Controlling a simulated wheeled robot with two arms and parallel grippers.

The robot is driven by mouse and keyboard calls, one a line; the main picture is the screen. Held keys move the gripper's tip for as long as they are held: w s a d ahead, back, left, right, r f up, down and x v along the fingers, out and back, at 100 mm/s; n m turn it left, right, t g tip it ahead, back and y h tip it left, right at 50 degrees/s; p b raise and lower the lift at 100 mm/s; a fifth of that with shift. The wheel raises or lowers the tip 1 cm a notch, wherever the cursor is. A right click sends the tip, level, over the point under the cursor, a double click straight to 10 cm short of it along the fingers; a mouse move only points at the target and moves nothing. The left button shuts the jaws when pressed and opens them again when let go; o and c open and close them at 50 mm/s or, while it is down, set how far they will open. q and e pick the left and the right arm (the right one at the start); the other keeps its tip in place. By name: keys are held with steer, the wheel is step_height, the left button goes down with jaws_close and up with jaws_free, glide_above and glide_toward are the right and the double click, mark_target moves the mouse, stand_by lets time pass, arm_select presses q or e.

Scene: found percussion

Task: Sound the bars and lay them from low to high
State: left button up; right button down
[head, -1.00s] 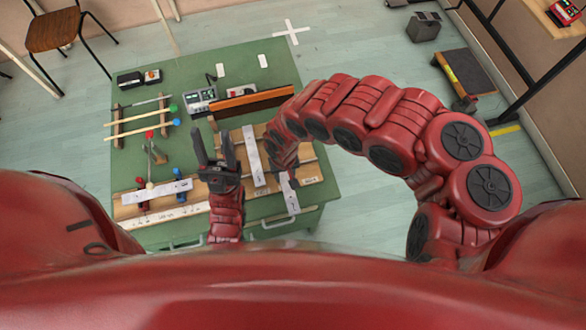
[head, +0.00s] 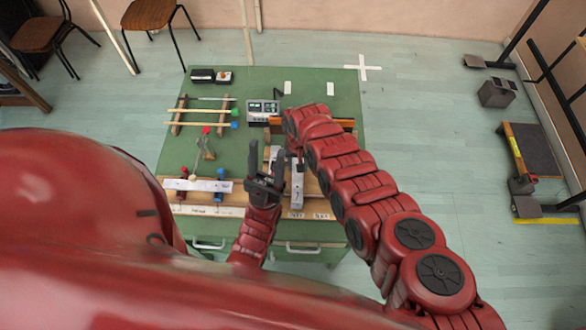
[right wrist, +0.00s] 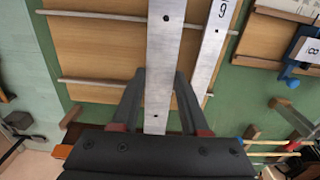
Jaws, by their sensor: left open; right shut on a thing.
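A pale metal bar (head: 297,194) is in my right gripper (right wrist: 158,82); its fingers are shut on the bar's sides in the right wrist view. In the head view this gripper is mostly hidden by my right arm. My left gripper (head: 266,160) is open and empty above the table's front, between these places.
Mallets with a green head (head: 234,112) and a blue head (head: 235,125) lie on a wooden rack at the left. A red-headed mallet (head: 206,131) is nearer. A meter box (head: 263,108) stands mid-table. The green table's (head: 318,85) back right is mostly clear.

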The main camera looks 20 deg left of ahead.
steer(key=w+d, duration=0.3)
steer(key=d, duration=0.4)
steer(key=shift+w+d+f, duration=0.2)
steer(key=shift+w+d, duration=0.15)
steer(key=shift+d, duration=0.05)
steer(key=shift+b, duration=0.35)
step_height(320, 180, down, 6)
steer(key=b, duration=0.5)
steer(key=shift+f, duration=0.15)
steer(key=shift+f+b, duration=0.4)
steer(key=shift+b, duration=0.2)
steer(key=shift+c, duration=1.7)
jaws_free()
